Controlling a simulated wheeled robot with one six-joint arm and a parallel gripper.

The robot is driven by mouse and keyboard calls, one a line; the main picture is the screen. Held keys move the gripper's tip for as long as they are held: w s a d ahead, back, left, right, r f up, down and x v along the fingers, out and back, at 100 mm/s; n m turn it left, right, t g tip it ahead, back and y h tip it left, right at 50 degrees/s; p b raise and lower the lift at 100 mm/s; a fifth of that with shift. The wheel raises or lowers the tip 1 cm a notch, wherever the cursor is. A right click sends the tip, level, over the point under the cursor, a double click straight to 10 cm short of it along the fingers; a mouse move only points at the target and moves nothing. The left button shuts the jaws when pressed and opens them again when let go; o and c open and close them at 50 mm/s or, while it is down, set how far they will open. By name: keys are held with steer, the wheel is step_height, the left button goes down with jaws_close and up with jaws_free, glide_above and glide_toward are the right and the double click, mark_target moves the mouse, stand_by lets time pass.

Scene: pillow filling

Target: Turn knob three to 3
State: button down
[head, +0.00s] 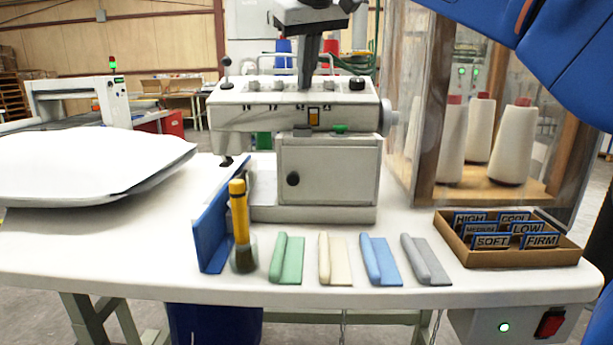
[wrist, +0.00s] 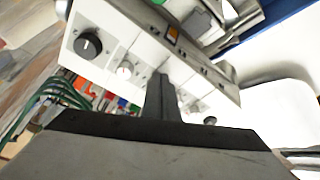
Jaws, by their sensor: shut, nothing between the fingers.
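The white sewing machine (head: 240,116) stands on the table, with a row of small knobs along its top. A black knob (head: 357,83) is at the right end and a pale knob (head: 328,85) is left of it. Both also show in the wrist view, the black knob (wrist: 89,45) and the pale knob (wrist: 124,70). My gripper (head: 304,86) is shut and empty, pointing down at the middle of the row. In the wrist view its fingers (wrist: 161,80) cover part of the panel and hide what lies behind them. I cannot read any numbers or dial settings.
A lever with a dark ball (head: 226,62) stands at the machine's left end. A clear-walled cabinet with thread cones (head: 513,145) is at the right. A tag box (head: 510,258), several folded cloths (head: 288,258) and a white pillow (head: 90,165) lie on the table.

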steer(key=shift+s, duration=0.15)
stand_by(0.3)
steer(key=shift+s+f, duration=0.15)
steer(key=shift+s, duration=0.05)
steer(key=v, duration=0.4)
steer(key=w+v, duration=0.1)
steer(key=shift+s+a+r, duration=0.2)
steer(key=shift+s+r, duration=0.05)
steer(key=shift+r, duration=0.45)
steer(key=shift+w+d+f, duration=0.25)
steer(key=shift+w+f, duration=0.25)
steer(key=shift+f, duration=0.2)
steer(key=shift+w+d+f, duration=0.25)
steer(key=shift+w+f, duration=0.25)
steer(key=shift+f, duration=0.2)
steer(key=shift+w+d+f, duration=0.25)
steer(key=shift+w+f, duration=0.2)
steer(key=shift+f, duration=0.25)
steer(key=shift+w+f, duration=0.2)
steer(key=shift+f, duration=0.3)
steer(key=shift+a, duration=0.1)
